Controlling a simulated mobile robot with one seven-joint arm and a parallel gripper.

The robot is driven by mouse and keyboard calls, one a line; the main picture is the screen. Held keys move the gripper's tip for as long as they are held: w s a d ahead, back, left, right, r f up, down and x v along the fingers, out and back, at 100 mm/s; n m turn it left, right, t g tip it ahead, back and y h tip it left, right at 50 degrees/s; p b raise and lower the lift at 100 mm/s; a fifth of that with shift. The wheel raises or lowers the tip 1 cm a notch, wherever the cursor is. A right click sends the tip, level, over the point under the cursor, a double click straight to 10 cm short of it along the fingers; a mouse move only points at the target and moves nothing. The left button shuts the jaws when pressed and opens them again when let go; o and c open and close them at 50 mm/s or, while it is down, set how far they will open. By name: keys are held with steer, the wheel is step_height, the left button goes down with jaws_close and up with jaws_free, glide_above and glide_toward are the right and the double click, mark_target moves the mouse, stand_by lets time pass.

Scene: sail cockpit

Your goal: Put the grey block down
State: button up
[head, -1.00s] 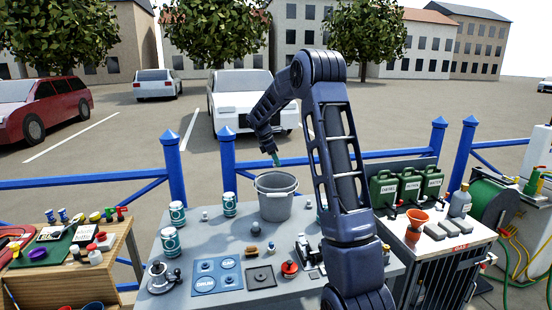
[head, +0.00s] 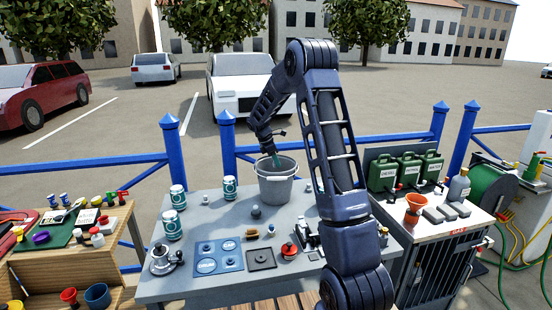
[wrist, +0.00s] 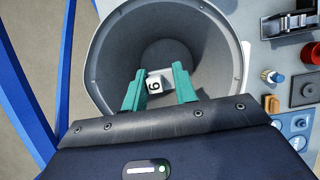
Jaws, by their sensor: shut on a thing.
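My gripper (wrist: 160,88) has teal fingers shut on a small grey block (wrist: 158,83) with a white face bearing a dark digit, a 6 or a 9. The gripper points down into the mouth of a grey bucket (wrist: 105,65). In the head view my gripper (head: 276,162) is at the rim of the bucket (head: 275,191), which stands upright on the grey table. The block cannot be made out in the head view. In the wrist view the bucket's floor shows beyond the block, and no contact between them can be seen.
Several cans, such as one can (head: 178,196), stand left of the bucket on the grey table (head: 215,222). A blue plate (head: 217,257), a dark square tray (head: 261,258) and a red knob (head: 289,250) lie in front. Blue railings (head: 90,181) run behind.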

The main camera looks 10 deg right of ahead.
steer(key=shift+f, duration=0.1)
steer(key=o, duration=1)
steer(key=shift+o, duration=0.2)
steer(key=shift+r, duration=3.55)
